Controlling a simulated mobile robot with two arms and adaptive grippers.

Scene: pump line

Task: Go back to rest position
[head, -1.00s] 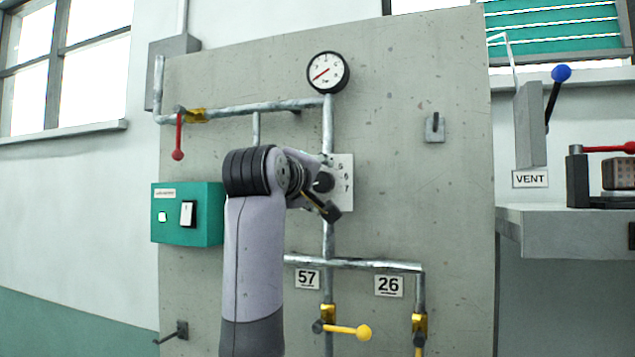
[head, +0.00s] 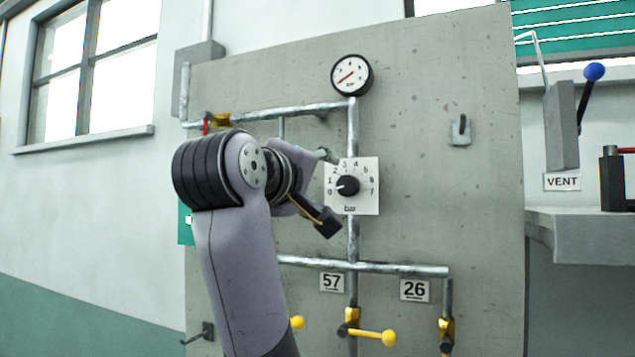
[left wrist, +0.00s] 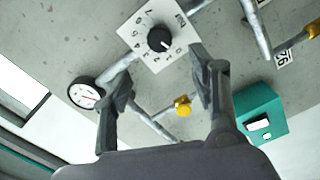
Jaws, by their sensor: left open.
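My left gripper (head: 326,188) is open and empty in front of the concrete panel (head: 430,200). It stands just left of the dial plate (head: 366,203), whose black knob (head: 347,185) points left toward the low numbers. The plate's left edge is partly overlapped by the gripper in the head view. In the left wrist view the two spread fingers (left wrist: 152,75) have nothing between them, and the dial knob (left wrist: 160,39) shows beyond them, apart from the fingertips. My right gripper is not in view.
A round gauge (head: 352,75) sits above the dial. Pipes and yellow-handled valves (head: 375,336) lie below, near labels 57 (head: 331,282) and 26 (head: 414,290). My arm mostly hides the teal box (head: 185,228). A shelf (head: 590,235) juts out at the right.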

